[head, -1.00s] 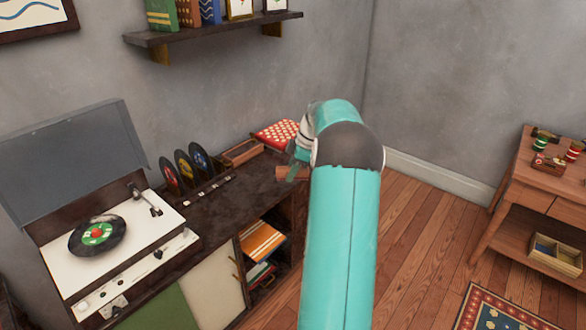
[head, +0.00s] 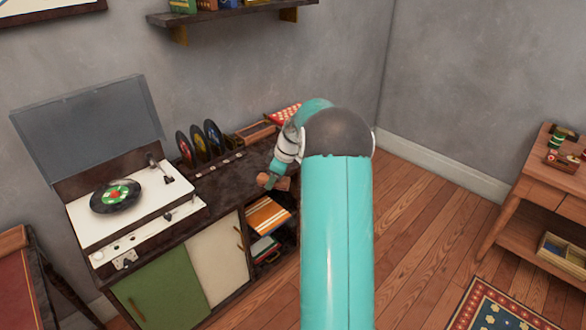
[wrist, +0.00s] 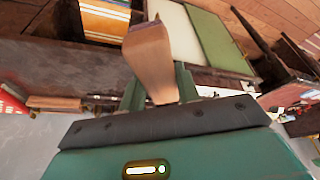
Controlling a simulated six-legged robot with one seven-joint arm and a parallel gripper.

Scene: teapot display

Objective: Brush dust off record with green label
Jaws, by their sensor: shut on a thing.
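The record with the green label (head: 115,195) lies flat on the platter of the open record player (head: 130,222), at the left in the head view. Its label has a red centre; dust is too small to make out. My gripper (head: 268,181) is over the right end of the sideboard, well to the right of the record. It is shut on a wooden brush (head: 281,183). In the wrist view the brush (wrist: 148,60) sticks out from between my two green fingers, and its bristles cannot be made out. My own arm hides part of the sideboard's right end.
Several records stand in a rack (head: 214,160) between the player and my gripper. A wooden box (head: 255,132) and a red dotted item (head: 283,116) lie behind. The player's raised lid (head: 90,125) stands at the back left. A shelf (head: 225,12) hangs above.

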